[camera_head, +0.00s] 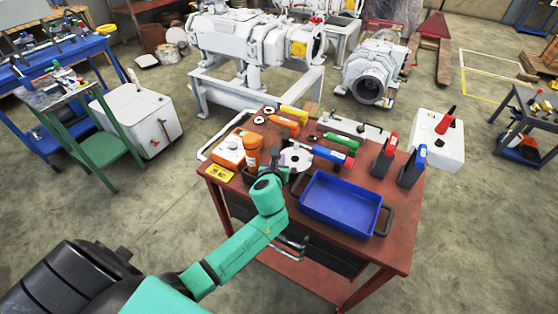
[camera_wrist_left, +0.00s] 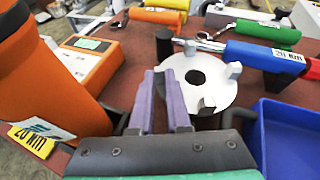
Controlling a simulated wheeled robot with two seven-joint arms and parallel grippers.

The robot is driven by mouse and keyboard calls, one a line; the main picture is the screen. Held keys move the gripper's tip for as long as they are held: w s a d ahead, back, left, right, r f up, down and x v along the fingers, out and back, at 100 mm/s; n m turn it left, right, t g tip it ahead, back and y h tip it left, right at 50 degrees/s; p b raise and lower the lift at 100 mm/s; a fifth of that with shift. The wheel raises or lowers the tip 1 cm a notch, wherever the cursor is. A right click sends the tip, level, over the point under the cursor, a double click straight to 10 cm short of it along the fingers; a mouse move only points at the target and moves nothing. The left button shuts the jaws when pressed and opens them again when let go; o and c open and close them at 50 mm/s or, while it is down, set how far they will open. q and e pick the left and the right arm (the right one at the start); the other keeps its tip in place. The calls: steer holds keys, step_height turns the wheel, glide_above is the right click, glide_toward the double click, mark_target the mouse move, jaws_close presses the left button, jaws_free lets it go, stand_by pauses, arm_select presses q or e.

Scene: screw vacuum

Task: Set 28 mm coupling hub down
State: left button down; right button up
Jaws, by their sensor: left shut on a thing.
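The coupling hub (camera_head: 297,158) is a pale metal disc with a centre hole and raised lugs. It also shows in the left wrist view (camera_wrist_left: 216,86), just ahead and to the right of the purple fingers. My left gripper (camera_wrist_left: 166,74) is shut on the hub at its near left side; the exact contact is hard to see. In the head view my left gripper (camera_head: 280,174) is at the hub's near edge, partly hidden by my wrist. The hub is at or just above the red table top; I cannot tell if it touches. My right gripper is not in view.
A blue tray (camera_head: 343,225) stands close on the right. An orange cylinder (camera_wrist_left: 38,82) and an orange box (camera_head: 229,150) crowd the left, by a yellow label (camera_head: 219,173). A blue torque wrench (camera_head: 332,155) lies behind the hub, and a dark post (camera_wrist_left: 165,46) stands beside it.

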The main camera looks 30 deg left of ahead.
arm_select(q)
steer(key=shift+w, duration=0.1)
steer(key=c, duration=0.9)
jaws_free()
